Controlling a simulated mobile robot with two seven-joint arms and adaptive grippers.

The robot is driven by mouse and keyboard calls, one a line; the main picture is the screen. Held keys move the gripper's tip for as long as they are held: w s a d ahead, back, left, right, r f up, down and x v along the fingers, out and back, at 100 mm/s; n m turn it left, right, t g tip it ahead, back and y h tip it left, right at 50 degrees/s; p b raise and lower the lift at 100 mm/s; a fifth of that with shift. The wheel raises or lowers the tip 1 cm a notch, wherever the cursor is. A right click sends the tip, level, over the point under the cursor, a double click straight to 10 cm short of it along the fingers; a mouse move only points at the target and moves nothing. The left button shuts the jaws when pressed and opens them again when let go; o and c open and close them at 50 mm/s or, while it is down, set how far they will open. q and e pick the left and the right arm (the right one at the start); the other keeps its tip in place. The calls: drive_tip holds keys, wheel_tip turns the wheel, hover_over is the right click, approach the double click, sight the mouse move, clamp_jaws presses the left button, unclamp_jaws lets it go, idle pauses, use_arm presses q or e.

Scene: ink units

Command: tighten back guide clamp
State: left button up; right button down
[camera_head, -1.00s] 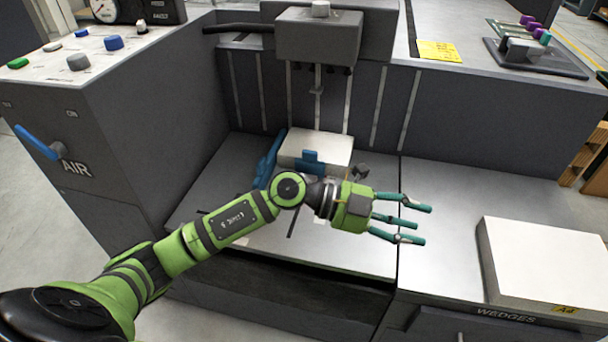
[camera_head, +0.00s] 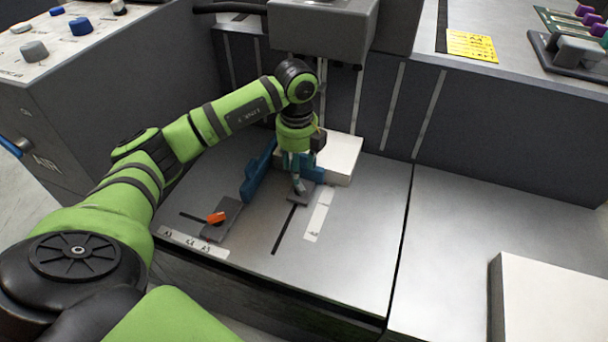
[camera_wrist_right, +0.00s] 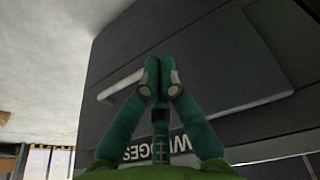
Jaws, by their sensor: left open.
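My left gripper (camera_head: 297,182) points down in the head view, its fingers open. Its tips are right at a grey clamp block (camera_head: 299,198) beside a dark slot, by the blue back guide (camera_head: 308,172). The fingers hide the clamp's lever, so I cannot tell whether they touch it. A second grey clamp with an orange lever (camera_head: 216,218) sits to the left, near the blue side guide (camera_head: 258,174). My right gripper (camera_wrist_right: 160,82) shows in the right wrist view with its fingertips together and nothing visible between them.
A white paper stack (camera_head: 340,158) lies behind the back guide. A grey machine head (camera_head: 322,24) hangs above the table. Another white stack (camera_head: 550,300) stands at the lower right. A control panel (camera_head: 60,50) is at the left.

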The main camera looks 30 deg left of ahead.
sight(300, 188)
use_arm(q)
wheel_tip(300, 188, down, 5)
drive_tip(key=shift+s+f+b, duration=0.1)
drive_tip(key=shift+s+b, duration=0.05)
drive_tip(key=shift+b, duration=0.4)
drive_tip(key=shift+f, duration=0.3)
use_arm(e)
drive_tip(key=v, duration=0.3)
drive_tip(key=shift+s+r, duration=0.15)
drive_tip(key=shift+r, duration=0.15)
use_arm(q)
clamp_jaws()
